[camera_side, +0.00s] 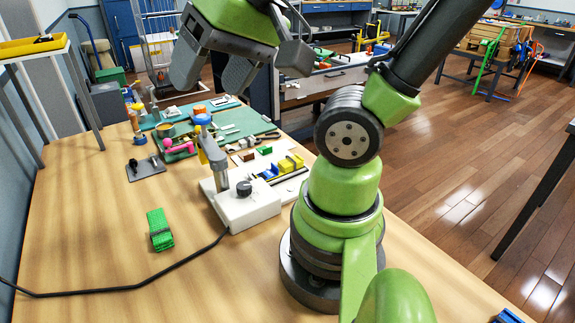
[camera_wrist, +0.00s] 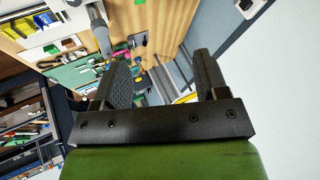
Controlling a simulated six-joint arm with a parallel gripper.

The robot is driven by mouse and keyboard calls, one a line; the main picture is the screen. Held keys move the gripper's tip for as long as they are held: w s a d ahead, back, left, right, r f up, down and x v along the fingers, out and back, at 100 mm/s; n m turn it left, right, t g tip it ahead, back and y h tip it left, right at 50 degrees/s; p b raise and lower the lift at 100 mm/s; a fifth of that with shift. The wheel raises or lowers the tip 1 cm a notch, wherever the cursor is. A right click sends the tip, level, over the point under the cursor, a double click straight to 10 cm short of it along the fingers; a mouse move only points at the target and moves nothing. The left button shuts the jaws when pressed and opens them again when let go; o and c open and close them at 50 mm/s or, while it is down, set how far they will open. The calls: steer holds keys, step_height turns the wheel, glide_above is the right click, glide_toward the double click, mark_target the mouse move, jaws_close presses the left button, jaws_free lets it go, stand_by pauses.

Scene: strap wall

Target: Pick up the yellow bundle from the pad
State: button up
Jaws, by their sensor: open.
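In the side view a yellow bundle (camera_side: 291,162) lies at the right end of a white pad (camera_side: 297,184), beside a blue bundle (camera_side: 269,173). A green bundle (camera_side: 160,230) lies alone on the table near the front left. My gripper (camera_side: 207,88) is open and empty, high above the back of the table. In the wrist view my gripper (camera_wrist: 161,62) shows both fingers apart with nothing between them.
A white device with a black knob and upright post (camera_side: 243,203) stands just left of the pad, its black cable crossing the table. A teal mat (camera_side: 240,120) with tools and small parts lies behind. The table's front left is mostly clear.

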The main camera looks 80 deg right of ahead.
steer(key=w+d+f+m+g+h, duration=0.2)
steer(key=w+d+f+m, duration=0.1)
steer(key=d+m, duration=0.35)
steer(key=m+g, duration=0.5)
steer(key=m, duration=0.9)
glide_toward(288, 160)
steer(key=f, duration=0.2)
steer(key=s+d+f+y, duration=0.1)
steer(key=shift+f, duration=0.15)
steer(key=shift+w+a+f, duration=0.1)
steer(key=shift+w+f, duration=0.1)
steer(key=shift+f, duration=1.3)
steer(key=shift+w+a+f, duration=0.1)
steer(key=shift+w+f, duration=0.1)
steer(key=shift+f, duration=1.35)
steer(key=shift+c, duration=0.2)
steer(key=c, duration=1)
